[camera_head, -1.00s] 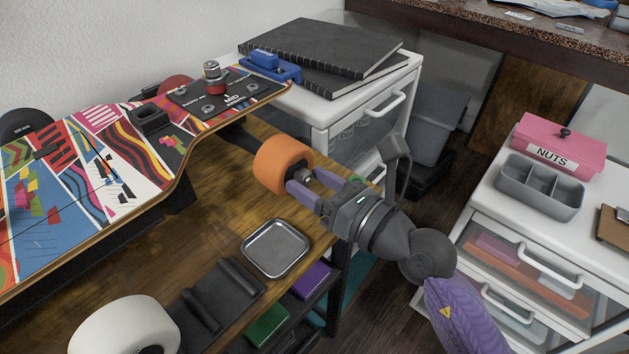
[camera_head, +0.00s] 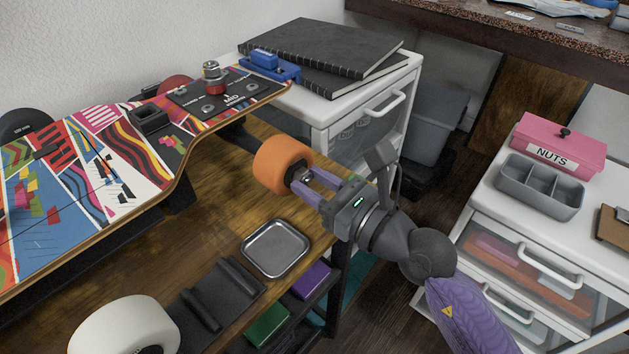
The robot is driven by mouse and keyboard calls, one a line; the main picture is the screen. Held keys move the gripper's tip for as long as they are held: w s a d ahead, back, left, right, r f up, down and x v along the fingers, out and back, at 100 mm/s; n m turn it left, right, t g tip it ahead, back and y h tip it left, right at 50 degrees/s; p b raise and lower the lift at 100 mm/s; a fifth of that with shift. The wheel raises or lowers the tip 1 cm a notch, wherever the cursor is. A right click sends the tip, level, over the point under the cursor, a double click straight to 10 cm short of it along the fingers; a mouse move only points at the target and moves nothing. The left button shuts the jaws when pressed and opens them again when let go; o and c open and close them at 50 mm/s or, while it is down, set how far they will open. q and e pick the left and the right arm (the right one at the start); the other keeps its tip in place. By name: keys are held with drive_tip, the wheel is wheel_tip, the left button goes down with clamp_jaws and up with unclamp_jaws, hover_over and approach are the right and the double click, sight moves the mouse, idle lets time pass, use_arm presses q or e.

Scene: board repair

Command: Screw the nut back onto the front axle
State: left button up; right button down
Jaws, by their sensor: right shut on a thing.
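The skateboard deck (camera_head: 95,165) with its colourful print lies upside up over the wooden bench at the left. An orange wheel (camera_head: 279,164) sits at its right end, on the front axle side. My right gripper (camera_head: 307,183) is at the outer face of the orange wheel, its purple fingers on either side of a small metal piece at the wheel's centre. It is shut on this piece, which looks like the nut (camera_head: 307,177). The fingers hide most of it, and I cannot tell how far it sits on the axle. My left gripper is not in view.
A metal tray (camera_head: 276,248) and a black holder (camera_head: 211,300) lie on the bench below the wheel. A pink NUTS box (camera_head: 561,144) and grey divided tray (camera_head: 541,187) stand on the right cabinet.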

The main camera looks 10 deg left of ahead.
drive_tip(key=m, duration=0.5)
drive_tip(key=shift+m, duration=1.1)
drive_tip(key=m, duration=0.3)
drive_tip(key=shift+m, duration=0.4)
drive_tip(key=m, duration=0.4)
drive_tip(key=shift+c, duration=1.6)
unclamp_jaws()
drive_tip(key=shift+m, duration=0.3)
drive_tip(key=shift+c, duration=1.1)
